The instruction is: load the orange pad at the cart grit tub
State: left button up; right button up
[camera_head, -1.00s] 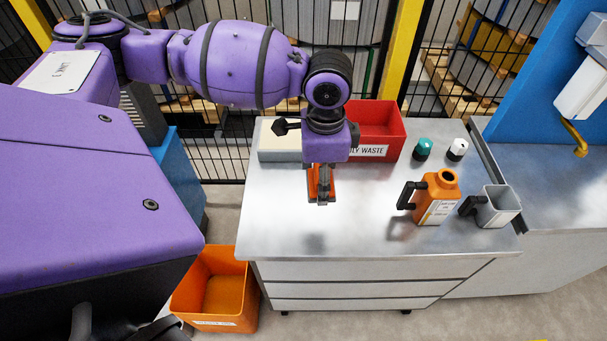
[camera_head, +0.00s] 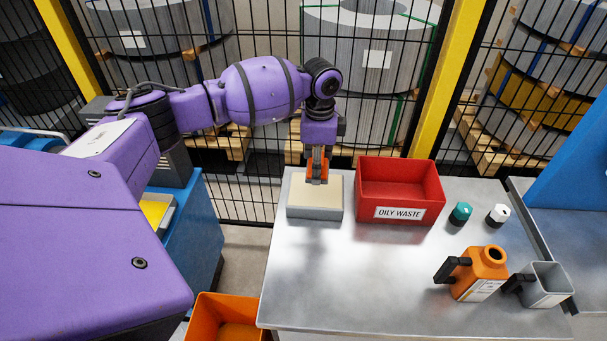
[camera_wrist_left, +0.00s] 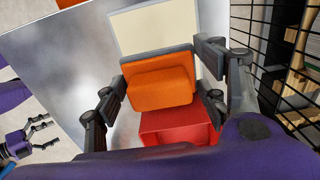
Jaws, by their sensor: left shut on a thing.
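My left gripper (camera_head: 317,180) is shut on the orange pad (camera_head: 311,170), pointing down over the grit tub. The grit tub (camera_head: 315,213) is a low grey box filled with pale beige grit, at the back left of the steel cart top. In the left wrist view, the orange pad (camera_wrist_left: 160,85) with its grey backing sits between the two black fingers, and the grit tub (camera_wrist_left: 113,32) shows beyond it. I cannot tell whether the pad touches the grit. My right gripper (camera_wrist_left: 42,130) shows at the left of the wrist view, fingers apart and empty.
A red oily waste bin (camera_head: 400,190) stands close right of the tub. Teal (camera_head: 460,213) and white (camera_head: 497,215) knobs, an orange jug (camera_head: 478,275) and a grey cup (camera_head: 545,287) are farther right. An orange bin (camera_head: 225,320) is on the floor. The cart's front middle is clear.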

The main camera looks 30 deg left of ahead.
aim_at(316, 190)
pick_arm(q)
jog(key=shift+f, duration=0.5)
notch_tip(316, 190, down, 4)
jog(key=shift+a+r+b, duration=0.1)
jog(key=shift+r+b, duration=0.05)
jog(key=shift+b, duration=0.85)
jog(key=shift+f+b, duration=0.3)
jog(key=shift+f, duration=0.2)
pick_arm(e)
jog(key=shift+d+f, duration=0.25)
jog(key=shift+f, duration=0.8)
pick_arm(q)
jog(key=shift+f, duration=0.1)
pick_arm(e)
jog(key=shift+s+d+f, duration=0.1)
jog(key=shift+s+f, duration=0.1)
jog(key=shift+s, duration=0.15)
pick_arm(q)
jog(key=shift+f, duration=0.45)
pick_arm(e)
jog(key=shift+w, duration=0.1)
pick_arm(q)
jog(key=shift+f, duration=0.1)
pick_arm(e)
jog(key=shift+w+r, duration=0.25)
jog(key=shift+r, duration=0.15)
